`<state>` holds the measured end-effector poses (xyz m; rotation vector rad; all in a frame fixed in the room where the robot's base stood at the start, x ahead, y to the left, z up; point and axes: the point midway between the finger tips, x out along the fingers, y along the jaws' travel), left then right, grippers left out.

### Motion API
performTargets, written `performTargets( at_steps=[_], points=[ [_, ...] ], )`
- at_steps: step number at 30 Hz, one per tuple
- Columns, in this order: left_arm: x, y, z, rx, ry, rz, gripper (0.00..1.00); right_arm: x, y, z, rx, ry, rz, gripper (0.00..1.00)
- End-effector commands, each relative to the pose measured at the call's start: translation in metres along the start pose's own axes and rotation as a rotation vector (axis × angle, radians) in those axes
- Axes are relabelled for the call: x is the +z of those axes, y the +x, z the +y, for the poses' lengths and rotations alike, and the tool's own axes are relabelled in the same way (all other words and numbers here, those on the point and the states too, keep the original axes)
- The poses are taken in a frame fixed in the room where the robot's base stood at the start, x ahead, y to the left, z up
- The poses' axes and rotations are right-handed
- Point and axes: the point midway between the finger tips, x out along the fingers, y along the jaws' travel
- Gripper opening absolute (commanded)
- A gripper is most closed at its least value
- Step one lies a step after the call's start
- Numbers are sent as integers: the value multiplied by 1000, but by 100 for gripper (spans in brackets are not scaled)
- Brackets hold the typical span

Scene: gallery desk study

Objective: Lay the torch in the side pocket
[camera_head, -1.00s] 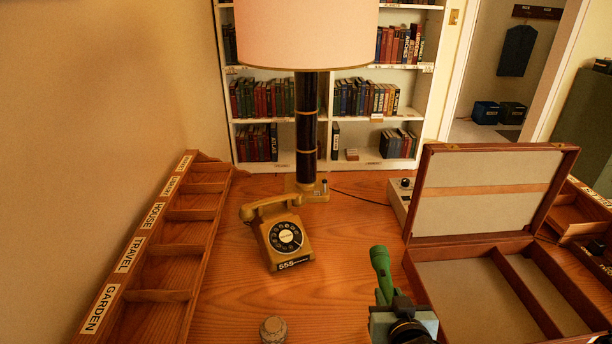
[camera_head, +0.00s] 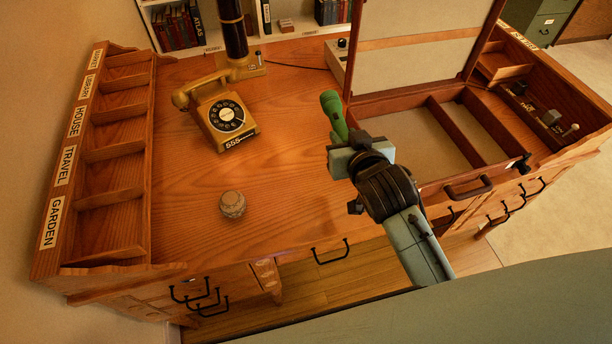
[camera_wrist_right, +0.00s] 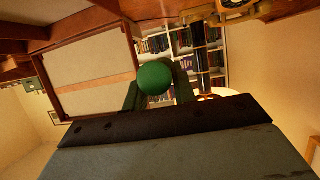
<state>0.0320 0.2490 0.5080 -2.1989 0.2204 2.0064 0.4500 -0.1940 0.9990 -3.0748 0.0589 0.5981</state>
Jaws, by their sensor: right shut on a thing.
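The green torch (camera_head: 333,112) is held in my right gripper (camera_head: 345,140), head end up and tilted, just left of the open case (camera_head: 349,92). In the right wrist view, the torch's round green end (camera_wrist_right: 154,77) shows between the dark green fingers. The case's open lid stands up at its back. Its inside has a wide pale left compartment (camera_head: 418,137) and a narrow side pocket (camera_head: 474,124) along the right, parted by a wooden divider. The side pocket looks empty. My left gripper is not in view.
A yellow rotary telephone (camera_head: 222,112) and a small round jar (camera_head: 232,205) stand on the desk (camera_head: 185,185). A labelled pigeonhole rack (camera_head: 120,160) lines the left edge. The lamp (camera_head: 234,35) stands behind. The desk between jar and case is clear.

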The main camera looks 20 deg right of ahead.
Motion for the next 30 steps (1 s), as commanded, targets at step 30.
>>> performTargets(
  at_steps=[30],
  points=[
    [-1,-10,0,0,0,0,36,124,46,-60,-67,-29,-11,0]
  ],
)
